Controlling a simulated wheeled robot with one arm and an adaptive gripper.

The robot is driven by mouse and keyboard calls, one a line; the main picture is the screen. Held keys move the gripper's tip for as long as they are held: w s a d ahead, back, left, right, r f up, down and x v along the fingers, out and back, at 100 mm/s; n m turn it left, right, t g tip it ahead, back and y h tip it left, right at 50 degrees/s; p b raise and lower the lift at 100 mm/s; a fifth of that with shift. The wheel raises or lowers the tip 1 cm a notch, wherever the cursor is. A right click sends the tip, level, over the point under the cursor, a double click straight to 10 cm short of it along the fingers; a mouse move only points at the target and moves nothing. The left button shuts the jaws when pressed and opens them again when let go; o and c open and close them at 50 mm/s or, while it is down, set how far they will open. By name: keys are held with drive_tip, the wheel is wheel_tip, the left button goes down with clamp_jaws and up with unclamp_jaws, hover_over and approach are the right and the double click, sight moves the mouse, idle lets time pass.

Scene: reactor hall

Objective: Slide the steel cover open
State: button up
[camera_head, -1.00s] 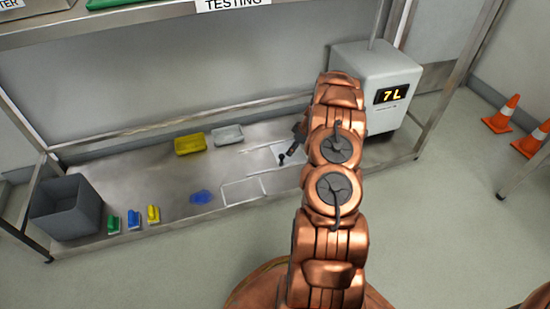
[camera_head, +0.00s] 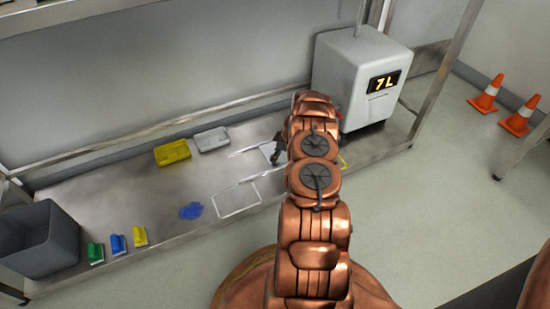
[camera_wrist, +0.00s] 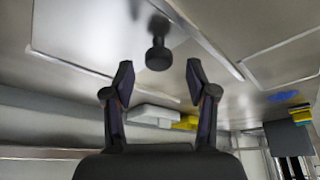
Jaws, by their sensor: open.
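The steel cover (camera_wrist: 95,35) is a flat pale metal panel set in the bench top. It carries a dark round knob (camera_wrist: 158,55) on a short stem. In the wrist view, my gripper (camera_wrist: 160,78) is open, with its two dark fingers apart. The knob shows between and just beyond the fingertips, with no contact visible. In the head view, part of the pale cover (camera_head: 267,149) shows left of my arm; the arm hides the rest. The dark tip of my gripper (camera_head: 280,143) is close to the knob there.
A white outlined rectangle (camera_head: 237,200) and a blue patch (camera_head: 191,210) lie on the bench left of the cover. Yellow (camera_head: 172,153) and grey (camera_head: 211,140) trays stand behind. A grey bin (camera_head: 42,240) is far left.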

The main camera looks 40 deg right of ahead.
drive_tip(key=shift+x, duration=0.95)
clamp_jaws()
